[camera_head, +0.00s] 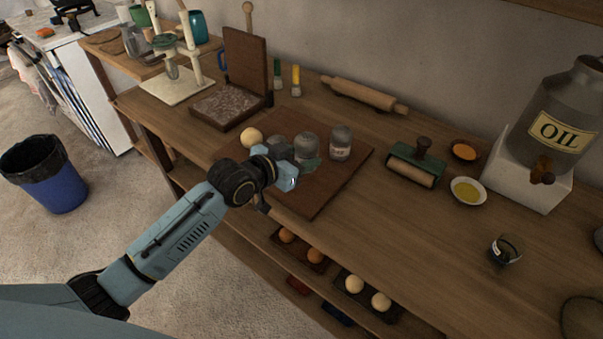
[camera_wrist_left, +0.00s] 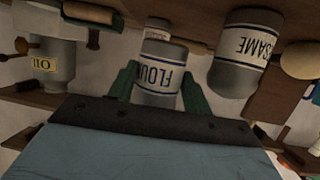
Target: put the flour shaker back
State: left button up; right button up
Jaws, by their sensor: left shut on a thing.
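The flour shaker (camera_wrist_left: 160,72), a grey can with a white label reading FLOUR, is between the green fingers of my left gripper (camera_wrist_left: 158,92) in the left wrist view. In the head view the left gripper (camera_head: 300,163) is over the brown board, shut on this shaker (camera_head: 306,146), which is partly hidden by the gripper. The shaker looks upright; I cannot tell whether its base touches the board. The sesame shaker (camera_wrist_left: 243,52) stands close beside it, and another labelled shaker (camera_head: 341,143) stands to its right in the head view. My right gripper is not in view.
The brown board (camera_head: 318,195) also bears a pale dough ball (camera_head: 251,138). A green-framed roller (camera_head: 415,165), a rolling pin (camera_head: 364,94), small bowls (camera_head: 467,191) and an oil container (camera_head: 555,120) stand around it. The front right counter is mostly clear.

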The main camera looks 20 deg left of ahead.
pick_arm(q)
jog(key=shift+f+b, duration=0.4)
jog(key=shift+f, duration=1.8)
jog(key=shift+f, duration=0.15)
jog(key=o, duration=1)
jog(key=shift+o, duration=0.2)
jog(key=shift+s+a+r, duration=0.1)
jog(key=shift+s+r, duration=0.1)
jog(key=p+v, duration=0.1)
jog(key=v, duration=1)
jog(key=shift+s+p, duration=0.3)
jog(key=shift+p, duration=0.1)
jog(key=shift+r, duration=0.1)
